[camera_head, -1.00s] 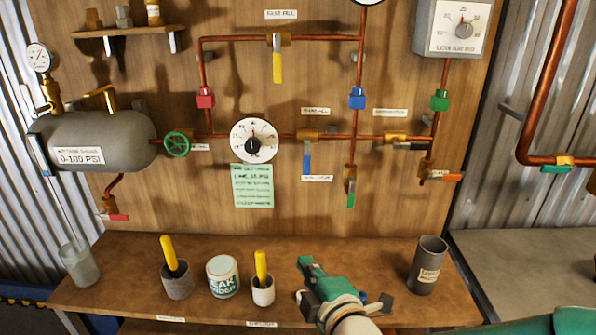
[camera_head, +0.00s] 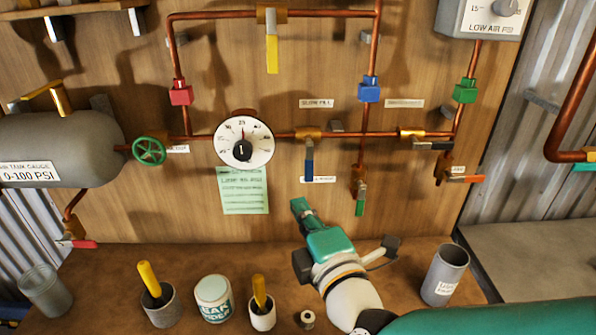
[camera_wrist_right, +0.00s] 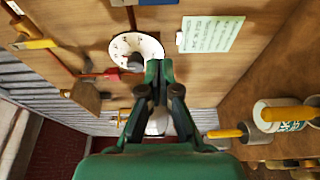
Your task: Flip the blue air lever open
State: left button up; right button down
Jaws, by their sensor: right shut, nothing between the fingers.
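The blue lever (camera_head: 309,160) hangs straight down from a brass valve (camera_head: 307,133) on the horizontal copper pipe, just right of the white dial gauge (camera_head: 243,141). My right gripper (camera_head: 300,206) is shut and empty. Its green fingers point up toward the board, below the blue lever in the picture and apart from it. In the right wrist view the shut fingertips (camera_wrist_right: 158,70) show in front of the gauge (camera_wrist_right: 136,52); I cannot make out the blue lever there. My left gripper is not in view.
A green-handled lever (camera_head: 360,208) hangs to the right, and a yellow lever (camera_head: 272,54) hangs above. A green paper (camera_head: 243,190) is pinned below the gauge. Pots with yellow-handled tools (camera_head: 160,303) and a grey cup (camera_head: 445,275) stand on the bench.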

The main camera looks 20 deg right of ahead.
aim_at(309, 161)
jog(key=w+d+p, duration=0.2)
jog(key=w, duration=0.7)
jog(key=shift+d, duration=0.35)
